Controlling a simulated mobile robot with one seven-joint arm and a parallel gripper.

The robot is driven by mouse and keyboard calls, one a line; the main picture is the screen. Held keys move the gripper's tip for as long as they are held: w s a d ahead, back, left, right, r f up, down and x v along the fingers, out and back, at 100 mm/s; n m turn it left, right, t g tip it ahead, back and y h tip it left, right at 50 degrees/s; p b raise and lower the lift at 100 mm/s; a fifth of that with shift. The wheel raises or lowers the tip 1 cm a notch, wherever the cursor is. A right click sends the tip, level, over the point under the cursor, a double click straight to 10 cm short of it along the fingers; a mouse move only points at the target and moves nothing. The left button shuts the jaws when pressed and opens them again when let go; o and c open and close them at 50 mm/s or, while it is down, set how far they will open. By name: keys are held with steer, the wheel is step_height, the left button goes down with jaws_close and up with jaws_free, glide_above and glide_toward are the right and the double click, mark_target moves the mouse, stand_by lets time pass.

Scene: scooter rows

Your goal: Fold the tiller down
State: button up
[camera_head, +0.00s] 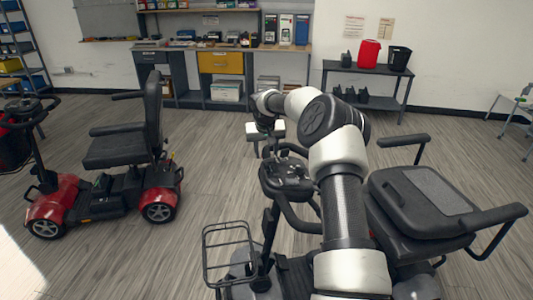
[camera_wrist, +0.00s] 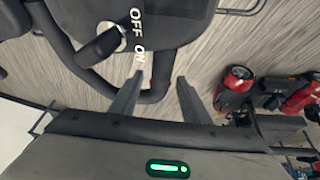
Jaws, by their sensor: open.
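The near scooter's tiller (camera_head: 268,228) stands raised, with a dark console (camera_head: 288,172) and a black loop handlebar on top. The seat is to its right, and my arm hides part of the scooter. My gripper (camera_head: 268,142) is at the far side of the tiller head, close to the handlebar. In the wrist view my gripper (camera_wrist: 160,82) is open, and part of the handlebar (camera_wrist: 162,62) shows between its two fingers. I cannot tell how deep the bar sits between them or whether they touch it. The console (camera_wrist: 160,22) with an OFF/ON key switch (camera_wrist: 108,40) shows above.
A wire basket (camera_head: 228,250) is at the scooter's front. The seat (camera_head: 425,200) has armrests. A red scooter (camera_head: 105,170) stands apart at left, with open floor between. A workbench (camera_head: 220,50) and a dark side table (camera_head: 365,72) line the back wall.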

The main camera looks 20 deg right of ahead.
steer(key=shift+f, duration=0.1)
jaws_close()
steer(key=shift+d, duration=0.1)
